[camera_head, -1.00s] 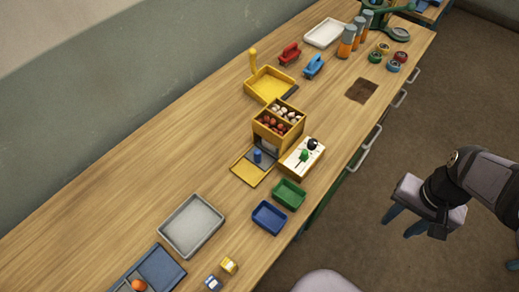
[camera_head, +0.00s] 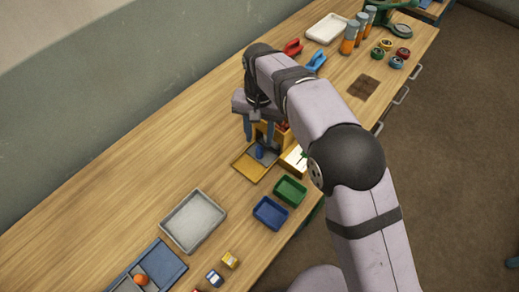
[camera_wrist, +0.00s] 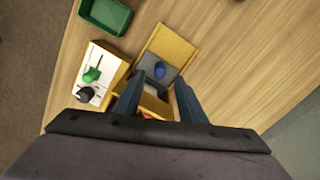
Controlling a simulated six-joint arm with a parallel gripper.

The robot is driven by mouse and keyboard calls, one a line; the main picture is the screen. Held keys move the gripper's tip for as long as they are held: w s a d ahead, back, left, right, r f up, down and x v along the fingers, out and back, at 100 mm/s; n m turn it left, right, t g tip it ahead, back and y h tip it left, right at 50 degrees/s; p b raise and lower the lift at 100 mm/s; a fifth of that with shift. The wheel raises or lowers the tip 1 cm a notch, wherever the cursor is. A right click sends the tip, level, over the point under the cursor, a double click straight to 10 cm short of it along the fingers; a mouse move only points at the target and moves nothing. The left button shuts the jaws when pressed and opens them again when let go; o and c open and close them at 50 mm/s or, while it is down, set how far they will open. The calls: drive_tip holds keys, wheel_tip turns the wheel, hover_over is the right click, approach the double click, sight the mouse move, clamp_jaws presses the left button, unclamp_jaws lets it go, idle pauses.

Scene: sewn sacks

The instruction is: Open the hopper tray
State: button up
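The yellow hopper (camera_head: 284,138) is mostly hidden behind my arm in the head view. A low yellow tray (camera_head: 250,168) with a grey plate and a blue peg (camera_head: 260,152) lies at its front; they also show in the wrist view as the tray (camera_wrist: 173,41) and the peg (camera_wrist: 160,69). A white-topped box (camera_wrist: 101,72) with a green lever (camera_wrist: 92,75) and a black knob (camera_wrist: 85,95) stands beside the hopper. My gripper (camera_wrist: 158,98) is open and empty over the hopper, fingers apart. I cannot tell whether the fingers touch the hopper.
A green bin (camera_head: 290,190) and a blue bin (camera_head: 270,213) stand near the bench's front edge. A grey tray (camera_head: 193,221) lies farther left. Red and blue clamp-like items (camera_head: 316,61) are beyond my arm.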

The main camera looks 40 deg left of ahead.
sight(259, 147)
drive_tip(key=shift+w+a+f, duration=0.1)
drive_tip(key=shift+w+a, duration=0.05)
drive_tip(key=shift+w, duration=0.05)
drive_tip(key=shift+f+p, duration=1.45)
drive_tip(key=shift+f, duration=2.2)
drive_tip(key=shift+c, duration=0.6)
drive_tip(key=shift+s, duration=0.1)
clamp_jaws()
